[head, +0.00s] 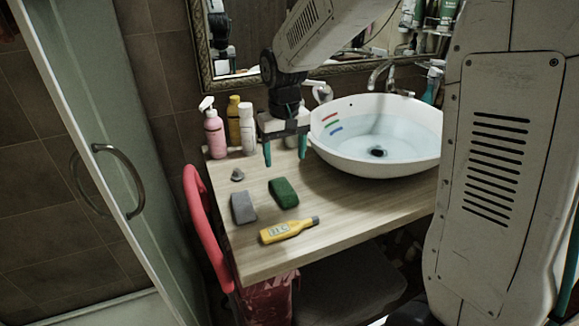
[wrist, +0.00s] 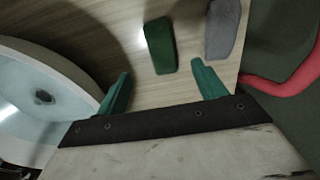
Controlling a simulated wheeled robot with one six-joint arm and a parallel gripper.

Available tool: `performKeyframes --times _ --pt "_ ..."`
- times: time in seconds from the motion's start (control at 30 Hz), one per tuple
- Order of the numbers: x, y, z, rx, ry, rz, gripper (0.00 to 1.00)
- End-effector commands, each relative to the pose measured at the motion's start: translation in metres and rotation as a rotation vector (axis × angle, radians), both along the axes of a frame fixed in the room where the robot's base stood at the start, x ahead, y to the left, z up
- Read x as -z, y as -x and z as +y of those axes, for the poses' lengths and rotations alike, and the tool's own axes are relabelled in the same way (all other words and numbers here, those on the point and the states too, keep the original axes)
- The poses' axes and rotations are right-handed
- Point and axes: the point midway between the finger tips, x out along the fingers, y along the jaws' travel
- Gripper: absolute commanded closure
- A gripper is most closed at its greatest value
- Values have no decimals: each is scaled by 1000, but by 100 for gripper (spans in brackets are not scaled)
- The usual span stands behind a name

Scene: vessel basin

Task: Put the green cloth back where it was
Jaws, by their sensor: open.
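The green cloth (head: 284,192), a small thick block shape, lies on the wooden counter left of the basin. In the wrist view it shows as a dark green block (wrist: 160,45) just beyond the fingertips, between their lines. My gripper (head: 285,157) is open and empty, with its teal fingers pointing down above the counter, behind the cloth in the head view. In the wrist view the two fingers (wrist: 161,72) stand wide apart. Nothing is between them, and they do not touch the cloth.
A grey block (head: 243,207) lies left of the cloth and a yellow bottle (head: 286,230) lies in front. A small grey stopper (head: 237,175) and several upright bottles (head: 214,134) are behind. The water-filled white basin (head: 345,152) is on the right. A red curved rail (head: 203,230) borders the left edge.

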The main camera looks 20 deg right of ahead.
Motion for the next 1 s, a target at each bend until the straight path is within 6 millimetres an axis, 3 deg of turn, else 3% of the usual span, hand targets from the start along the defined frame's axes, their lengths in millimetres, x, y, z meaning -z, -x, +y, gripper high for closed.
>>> performKeyframes --times 0.17,0.27,0.37,0.6,0.8,1.0 --pt "-6 2 0 0 0 -2 30" --pt "-18 15 -3 1 -1 -10 30" --pt "-41 44 -8 1 -2 -25 30" --pt "-88 151 -22 3 -3 -67 30" --pt "-96 234 -29 3 -2 -97 30" --pt "-89 279 -31 2 -2 -112 30"
